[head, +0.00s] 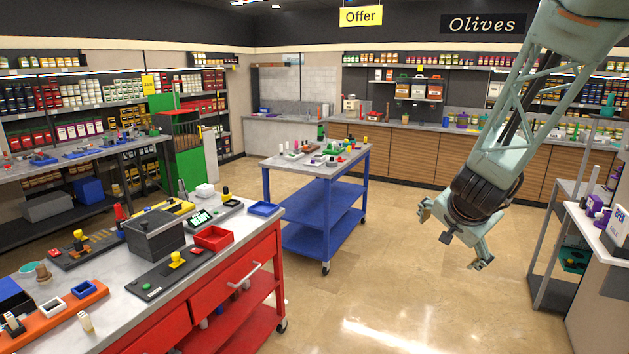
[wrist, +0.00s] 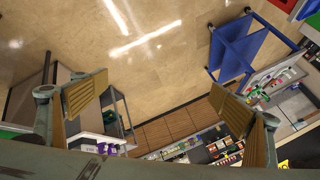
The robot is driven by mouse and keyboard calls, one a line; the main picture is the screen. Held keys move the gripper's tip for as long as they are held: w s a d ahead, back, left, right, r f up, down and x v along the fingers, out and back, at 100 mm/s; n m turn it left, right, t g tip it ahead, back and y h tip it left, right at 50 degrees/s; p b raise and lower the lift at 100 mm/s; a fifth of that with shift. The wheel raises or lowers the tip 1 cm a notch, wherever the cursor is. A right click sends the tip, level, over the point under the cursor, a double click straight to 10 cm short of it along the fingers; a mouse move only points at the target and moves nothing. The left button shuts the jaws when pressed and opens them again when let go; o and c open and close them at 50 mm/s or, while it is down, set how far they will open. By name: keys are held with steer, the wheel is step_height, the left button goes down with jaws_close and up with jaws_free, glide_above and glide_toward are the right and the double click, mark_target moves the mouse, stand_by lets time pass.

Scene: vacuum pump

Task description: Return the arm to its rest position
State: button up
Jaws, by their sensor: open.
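My gripper (head: 456,238) hangs at the right of the head view, on the end of my pale green arm. It is in the air over open floor, apart from every table. In the wrist view my gripper (wrist: 157,98) has its two tan-padded fingers spread wide, with nothing between them. Only floor and distant furniture show beyond the fingers.
A red workbench (head: 268,262) with trays and devices stands at the lower left. A blue cart (head: 318,200) with small items stands in the middle. A grey shelf stand (head: 547,235) and white counter (head: 592,228) are at the right. The floor (head: 400,290) between is clear.

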steer(key=s+a+r+n+g+y, duration=0.1)
steer(key=s+a+r+n+y, duration=0.15)
steer(key=s+a+r, duration=0.4)
steer(key=s+a+r+n+y, duration=0.1)
steer(key=s+a+r+n, duration=0.3)
steer(key=s+a, duration=0.6)
steer(key=s+d+r+n+g+b, duration=0.1)
steer(key=s+n+g, duration=0.2)
steer(key=s, duration=2.9)
steer(key=shift+n+h, duration=0.45)
steer(key=shift+n, duration=0.5)
steer(key=shift+d, duration=0.15)
